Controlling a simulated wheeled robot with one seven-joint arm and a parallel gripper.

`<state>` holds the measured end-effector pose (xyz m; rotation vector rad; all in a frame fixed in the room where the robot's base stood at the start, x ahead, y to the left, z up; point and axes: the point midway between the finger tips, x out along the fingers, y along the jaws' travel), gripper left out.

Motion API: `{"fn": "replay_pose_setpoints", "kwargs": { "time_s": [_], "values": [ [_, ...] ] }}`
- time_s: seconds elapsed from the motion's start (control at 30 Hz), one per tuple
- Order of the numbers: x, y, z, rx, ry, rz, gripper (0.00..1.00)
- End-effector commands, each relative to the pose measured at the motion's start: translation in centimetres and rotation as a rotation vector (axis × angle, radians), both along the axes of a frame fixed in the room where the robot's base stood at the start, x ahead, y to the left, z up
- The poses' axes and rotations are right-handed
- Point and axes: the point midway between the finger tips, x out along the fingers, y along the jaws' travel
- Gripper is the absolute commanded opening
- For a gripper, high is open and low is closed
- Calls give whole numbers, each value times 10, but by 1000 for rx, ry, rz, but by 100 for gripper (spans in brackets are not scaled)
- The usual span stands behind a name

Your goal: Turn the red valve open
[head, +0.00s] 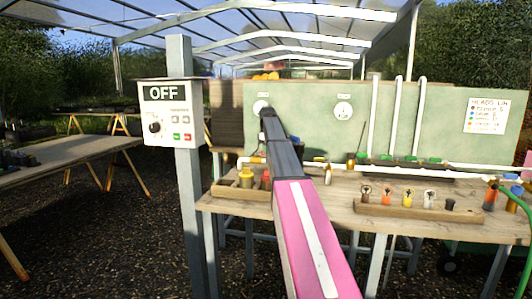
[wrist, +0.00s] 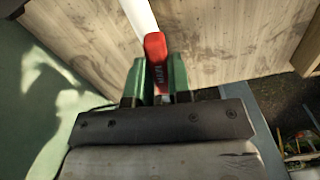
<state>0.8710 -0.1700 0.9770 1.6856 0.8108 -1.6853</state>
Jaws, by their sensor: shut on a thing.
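The red valve's lever handle (wrist: 155,48) shows in the wrist view at the near end of a white pipe (wrist: 138,16). It has small dark lettering and points roughly along the pipe, at a slight angle. My gripper (wrist: 160,78) has its two green fingers on either side of the handle and is shut on it. The valve body and the handle's near end are hidden between the fingers. In the head view my arm reaches over the bench, and it hides the gripper and the valve.
A green board (head: 310,135) stands behind, with upright white pipes (head: 396,120). A box reading OFF (head: 167,112) hangs on a grey post (head: 188,210) at left.

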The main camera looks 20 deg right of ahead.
Motion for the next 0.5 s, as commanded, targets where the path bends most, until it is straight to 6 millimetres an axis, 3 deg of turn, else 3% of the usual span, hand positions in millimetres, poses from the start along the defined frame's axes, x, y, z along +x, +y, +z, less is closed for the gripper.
{"fn": "replay_pose_setpoints", "kwargs": {
  "time_s": [0.5],
  "values": [
    [9,-5,0,1,-1,162,0]
  ]
}}
